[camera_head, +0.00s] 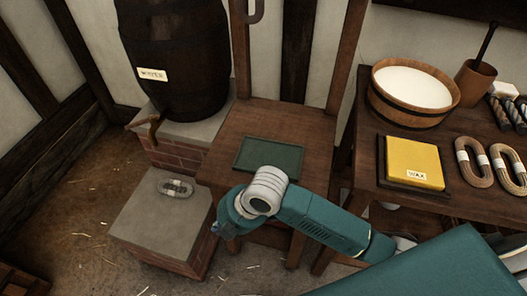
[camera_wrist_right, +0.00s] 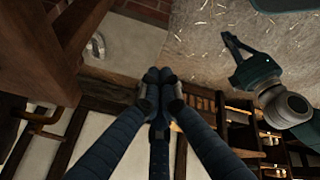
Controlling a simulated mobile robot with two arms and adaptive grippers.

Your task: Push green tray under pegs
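The green tray (camera_head: 268,156) is a shallow dark green rectangle lying flat on the seat-like board of a wooden stand (camera_head: 222,165). My right arm reaches across in front of the stand. Its wrist hides part of the board's front edge close to the tray, and its gripper (camera_head: 222,229) points down at the left, largely hidden. In the right wrist view this gripper (camera_wrist_right: 159,76) has its fingertips together with nothing seen between them. My left gripper (camera_wrist_right: 230,60) shows there at upper right, fingers apart and empty. I cannot make out the pegs.
A barrel (camera_head: 180,60) with a tap stands on a brick-sided block at left. The right table holds a white-filled tub (camera_head: 412,88), yellow wax (camera_head: 412,160) and more coils. A grey hook (camera_head: 255,10) hangs at the stand's left post.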

